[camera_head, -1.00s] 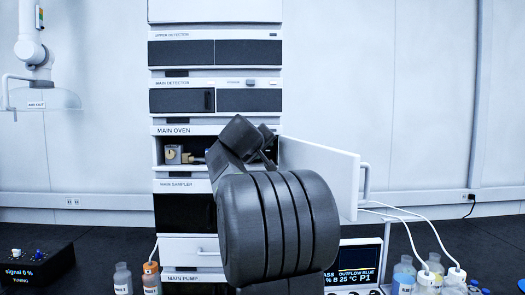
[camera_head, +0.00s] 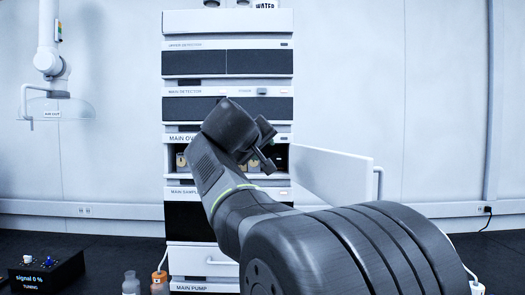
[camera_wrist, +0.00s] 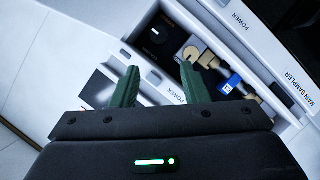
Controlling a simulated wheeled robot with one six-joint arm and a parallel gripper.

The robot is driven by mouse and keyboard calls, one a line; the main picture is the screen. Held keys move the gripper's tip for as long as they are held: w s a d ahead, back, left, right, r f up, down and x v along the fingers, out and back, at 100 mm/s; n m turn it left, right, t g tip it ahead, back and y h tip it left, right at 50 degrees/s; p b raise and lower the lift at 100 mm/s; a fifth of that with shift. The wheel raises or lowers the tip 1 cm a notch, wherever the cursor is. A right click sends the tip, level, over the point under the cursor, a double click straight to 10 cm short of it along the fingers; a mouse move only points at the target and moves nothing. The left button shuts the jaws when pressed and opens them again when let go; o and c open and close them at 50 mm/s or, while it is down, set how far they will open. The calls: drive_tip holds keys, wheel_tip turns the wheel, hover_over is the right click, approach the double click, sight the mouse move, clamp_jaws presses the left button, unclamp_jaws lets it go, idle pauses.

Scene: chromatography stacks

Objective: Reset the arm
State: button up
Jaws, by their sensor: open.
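My gripper shows in the wrist view (camera_wrist: 160,88) with its two green fingers apart and nothing between them. Beyond the fingers lies the open main oven compartment, with small tan fittings (camera_wrist: 200,55) and a blue-tagged piece (camera_wrist: 229,86) inside. In the head view my arm stands in front of the main oven (camera_head: 183,139), and my gripper (camera_head: 266,163) is near its opening, partly hidden by the wrist. The white oven door (camera_head: 330,174) is swung open to the right.
The chromatography stack (camera_head: 228,62) rises behind my arm. A black tuning box (camera_head: 47,268) sits on the bench at left. Bottles (camera_head: 131,283) stand at the bottom, by the main pump. An air-out hood (camera_head: 55,108) hangs at upper left.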

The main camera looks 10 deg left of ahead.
sight(274, 157)
drive_tip(key=p+x, duration=0.2)
drive_tip(key=x, duration=1.1)
drive_tip(key=shift+w+f, duration=0.1)
drive_tip(key=shift+w, duration=0.3)
